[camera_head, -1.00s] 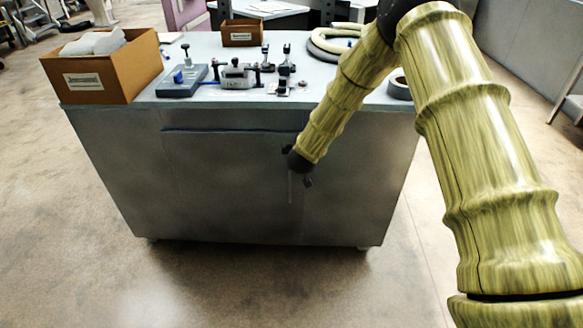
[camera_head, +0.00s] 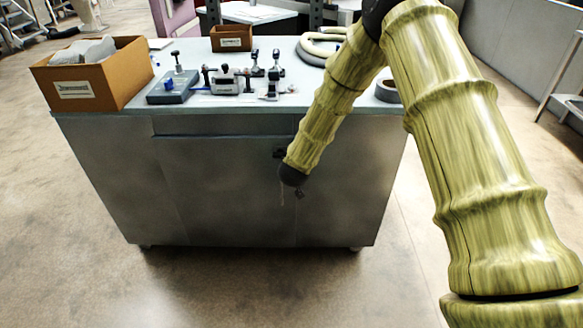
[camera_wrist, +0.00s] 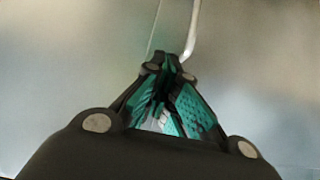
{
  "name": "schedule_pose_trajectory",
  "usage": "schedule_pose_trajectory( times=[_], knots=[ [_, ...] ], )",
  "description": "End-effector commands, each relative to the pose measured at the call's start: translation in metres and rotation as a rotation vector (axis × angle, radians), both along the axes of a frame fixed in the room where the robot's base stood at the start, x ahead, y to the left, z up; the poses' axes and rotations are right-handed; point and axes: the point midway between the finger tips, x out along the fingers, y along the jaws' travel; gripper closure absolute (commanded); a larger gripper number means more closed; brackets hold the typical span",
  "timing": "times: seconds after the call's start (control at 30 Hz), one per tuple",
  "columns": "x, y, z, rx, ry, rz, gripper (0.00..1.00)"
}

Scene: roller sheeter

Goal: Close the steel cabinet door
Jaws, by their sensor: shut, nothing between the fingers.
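The steel cabinet (camera_head: 230,215) is a grey box under a pale worktop. Its door (camera_head: 235,175) looks about flush with the front in the head view; a small gap cannot be told. A thin pale handle (camera_head: 282,197) hangs at the door, partly hidden by my gripper. My gripper (camera_head: 296,187) is in front of the cabinet, close to the door. In the wrist view my gripper (camera_wrist: 165,65) has its teal-padded fingers together and empty. The bent handle (camera_wrist: 192,35) stands just beyond the fingertips, beside a thin vertical seam; contact cannot be told.
The worktop (camera_head: 220,102) carries a cardboard box (camera_head: 90,78), a smaller box (camera_head: 231,38), several clamps and fixtures (camera_head: 225,80), rings of hose (camera_head: 318,46) and a dark roll (camera_head: 387,90). The floor (camera_head: 80,270) in front and left of the cabinet is clear.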

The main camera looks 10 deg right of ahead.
Motion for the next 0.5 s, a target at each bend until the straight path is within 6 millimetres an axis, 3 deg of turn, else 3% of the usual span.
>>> schedule_pose_trajectory(
  times=[0.5],
  knots=[
    [-0.056, 0.017, 0.051, 0.001, 0.002, 0.005, 1.00]
  ],
)
